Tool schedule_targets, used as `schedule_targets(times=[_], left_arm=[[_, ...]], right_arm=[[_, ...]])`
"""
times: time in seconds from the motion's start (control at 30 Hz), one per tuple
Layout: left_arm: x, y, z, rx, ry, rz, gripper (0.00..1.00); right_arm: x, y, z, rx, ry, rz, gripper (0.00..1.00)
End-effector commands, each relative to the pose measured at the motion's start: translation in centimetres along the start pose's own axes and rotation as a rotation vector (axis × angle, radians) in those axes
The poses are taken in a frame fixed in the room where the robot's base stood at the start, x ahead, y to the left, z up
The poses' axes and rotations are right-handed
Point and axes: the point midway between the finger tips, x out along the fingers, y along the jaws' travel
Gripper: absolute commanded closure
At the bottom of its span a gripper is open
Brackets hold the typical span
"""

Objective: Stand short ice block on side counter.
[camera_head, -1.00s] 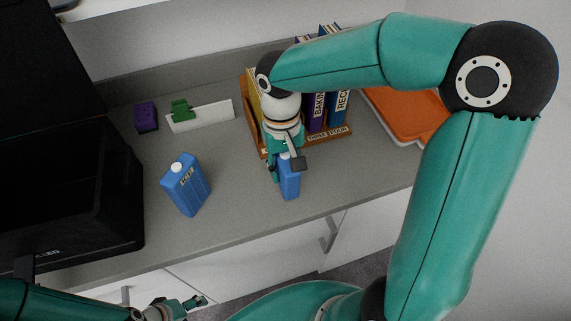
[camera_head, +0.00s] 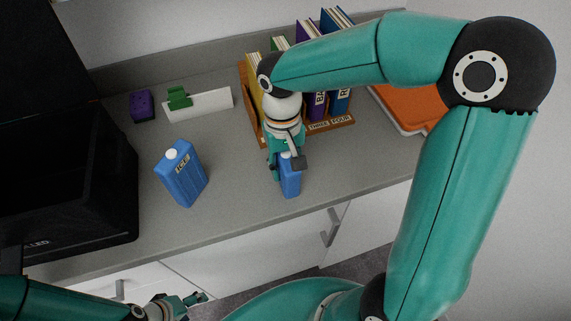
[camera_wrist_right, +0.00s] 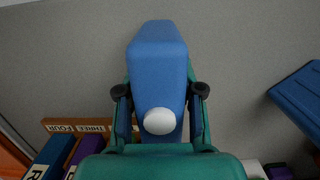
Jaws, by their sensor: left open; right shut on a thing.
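My right gripper (camera_head: 285,165) is shut on a blue ice block (camera_head: 290,182), upright near the counter's front edge. In the right wrist view the block (camera_wrist_right: 158,65) sits between the fingers with its white cap towards me. I cannot tell whether its base touches the grey side counter (camera_head: 235,180). The gripper hides its upper part. A second blue block (camera_head: 182,180), labelled ICE and white-capped, stands upright to the left, apart from the gripper; part of it shows in the wrist view (camera_wrist_right: 302,95). My left gripper (camera_head: 195,300) is open and empty, low in front of the counter.
A wooden book rack (camera_head: 335,124) with several books stands behind my right gripper. An orange tray (camera_head: 400,108) lies to its right. A purple block (camera_head: 143,105) and a white card with a green clip (camera_head: 205,105) are at the back left. A black appliance (camera_head: 70,200) borders the left.

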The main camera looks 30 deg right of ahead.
Motion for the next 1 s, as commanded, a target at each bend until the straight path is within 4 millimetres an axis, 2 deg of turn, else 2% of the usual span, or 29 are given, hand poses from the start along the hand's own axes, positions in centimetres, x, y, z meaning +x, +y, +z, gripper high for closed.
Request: schedule_targets(times=[0.3,0.33,0.47,0.5,0.83,1.0], left_arm=[[0.4,-0.1,0.0,0.0,0.0,0.0,0.33],[0.3,-0.1,0.0,0.0,0.0,0.0,0.33],[0.3,-0.1,0.0,0.0,0.0,0.0,0.33],[0.3,-0.1,0.0,0.0,0.0,0.0,0.33],[0.2,-0.1,0.0,0.0,0.0,0.0,0.33],[0.2,-0.1,0.0,0.0,0.0,0.0,0.33]], right_arm=[[0.5,0.0,-0.1,0.0,0.001,0.0,1.0],[0.4,0.0,-0.1,0.0,0.001,0.0,0.58],[0.4,0.0,-0.1,0.0,0.0,0.0,0.36],[0.4,0.0,-0.1,0.0,0.0,0.0,0.34],[0.2,0.0,-0.1,0.0,0.0,0.0,0.34],[-1.4,-0.1,-0.2,0.0,0.004,-0.002,0.34]])
